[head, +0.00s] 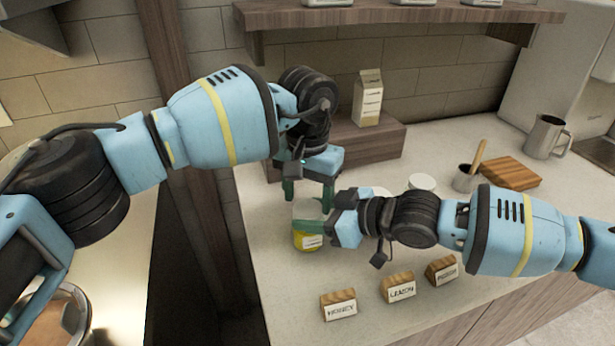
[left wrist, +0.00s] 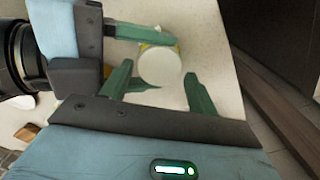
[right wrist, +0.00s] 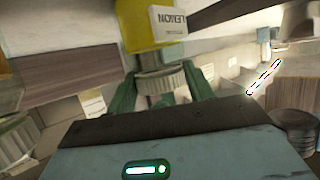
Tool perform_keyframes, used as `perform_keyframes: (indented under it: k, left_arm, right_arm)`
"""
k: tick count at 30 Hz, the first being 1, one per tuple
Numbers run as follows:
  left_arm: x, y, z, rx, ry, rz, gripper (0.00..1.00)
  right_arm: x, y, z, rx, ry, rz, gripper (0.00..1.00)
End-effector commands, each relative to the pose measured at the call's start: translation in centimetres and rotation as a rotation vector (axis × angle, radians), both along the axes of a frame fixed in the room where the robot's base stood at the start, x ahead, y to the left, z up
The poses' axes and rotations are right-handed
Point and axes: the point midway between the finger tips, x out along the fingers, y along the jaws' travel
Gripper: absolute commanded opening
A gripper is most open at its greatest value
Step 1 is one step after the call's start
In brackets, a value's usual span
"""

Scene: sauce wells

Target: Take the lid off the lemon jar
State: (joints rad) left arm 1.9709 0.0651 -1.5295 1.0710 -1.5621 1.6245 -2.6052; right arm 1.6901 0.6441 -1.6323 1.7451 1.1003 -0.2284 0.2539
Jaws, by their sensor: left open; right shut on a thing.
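The lemon jar (head: 304,241) stands on the counter at the centre of the head view, yellow with a white label. Its pale round lid (left wrist: 160,66) is on it, seen from above in the left wrist view. The jar's yellow side and LEMON label show at the top of the right wrist view (right wrist: 142,25). My right gripper (head: 325,225) is shut on the jar from the right, a green finger across its upper part. My left gripper (head: 308,194) points down just above the lid, open, with its fingers (left wrist: 160,82) apart. Its exact gap to the lid is hard to tell.
HONEY (head: 339,305), LEMON (head: 399,288) and another card (head: 442,270) stand along the front. Behind are a white jar (head: 422,182), a carton (head: 368,98) on a wooden riser, a cutting board (head: 511,173) and a metal mug (head: 545,137).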

Motion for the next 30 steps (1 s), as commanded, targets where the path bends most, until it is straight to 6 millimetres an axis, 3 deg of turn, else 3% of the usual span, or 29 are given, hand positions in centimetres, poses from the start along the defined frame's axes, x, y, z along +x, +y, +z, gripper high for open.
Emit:
perform_keyframes:
  k: [1, 6, 15, 24, 30]
  left_arm:
    - [0.0, 0.0, -0.7, 0.001, 0.003, 0.000, 0.60]
    - [0.0, 0.0, -1.8, 0.000, 0.001, 0.000, 0.60]
    - [0.0, 0.0, -2.1, 0.000, 0.001, 0.000, 0.60]
    - [0.0, 0.0, -2.1, 0.000, 0.001, 0.000, 0.23]
    - [0.0, 0.0, -2.0, -0.001, 0.001, 0.071, 0.23]
  right_arm:
    - [-0.2, -0.2, -0.8, -0.012, 0.012, -0.001, 0.00]
    - [-0.2, -0.2, -0.8, -0.012, 0.012, -0.001, 0.00]
    - [-0.2, -0.2, -0.8, -0.012, 0.012, -0.001, 0.00]
    - [-0.2, -0.2, -0.8, -0.012, 0.012, -0.001, 0.00]
    - [-0.2, -0.2, -0.8, -0.013, 0.012, -0.002, 0.00]
